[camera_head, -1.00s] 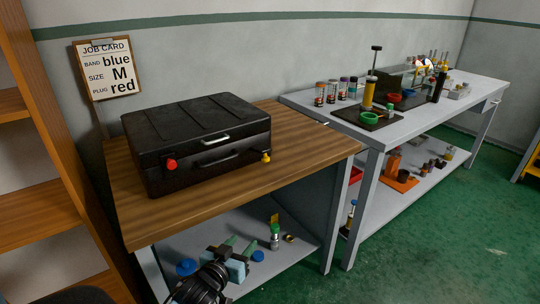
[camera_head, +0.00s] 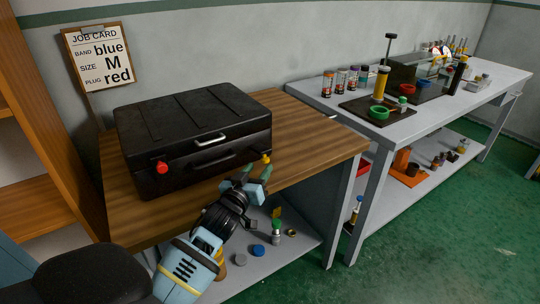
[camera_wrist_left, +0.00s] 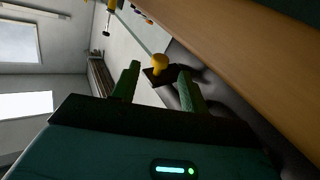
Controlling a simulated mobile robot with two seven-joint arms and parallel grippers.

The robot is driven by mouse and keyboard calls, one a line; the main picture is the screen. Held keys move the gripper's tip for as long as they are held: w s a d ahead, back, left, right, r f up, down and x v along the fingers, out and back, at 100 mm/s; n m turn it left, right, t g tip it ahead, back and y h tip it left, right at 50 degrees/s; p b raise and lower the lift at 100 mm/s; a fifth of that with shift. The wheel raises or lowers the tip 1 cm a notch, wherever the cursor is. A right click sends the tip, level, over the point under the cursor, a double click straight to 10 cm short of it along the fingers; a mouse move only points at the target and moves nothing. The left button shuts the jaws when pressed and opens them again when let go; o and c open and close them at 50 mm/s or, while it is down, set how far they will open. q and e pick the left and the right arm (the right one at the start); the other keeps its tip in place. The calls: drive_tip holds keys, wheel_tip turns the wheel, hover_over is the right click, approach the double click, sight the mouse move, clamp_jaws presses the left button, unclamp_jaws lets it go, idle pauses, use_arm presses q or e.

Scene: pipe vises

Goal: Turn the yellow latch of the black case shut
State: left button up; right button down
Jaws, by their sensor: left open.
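The black case (camera_head: 195,135) lies closed on the wooden bench top, its handled front facing me. The yellow latch (camera_head: 266,158) sticks out at the right end of its front, and a red knob (camera_head: 162,167) at the left end. My left gripper (camera_head: 257,172) is open just in front of and below the yellow latch. In the left wrist view the yellow latch (camera_wrist_left: 159,61) shows between the two green fingers, beyond their tips, with no contact visible. My right gripper is not in view.
The wooden bench top (camera_head: 320,138) is bare to the right of the case. A lower shelf (camera_head: 300,238) holds small parts. A grey bench (camera_head: 440,110) with bottles and tools stands to the right. A job card (camera_head: 98,60) hangs on the wall.

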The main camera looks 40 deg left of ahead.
use_arm(q)
drive_tip(key=shift+x, duration=3.85)
clamp_jaws()
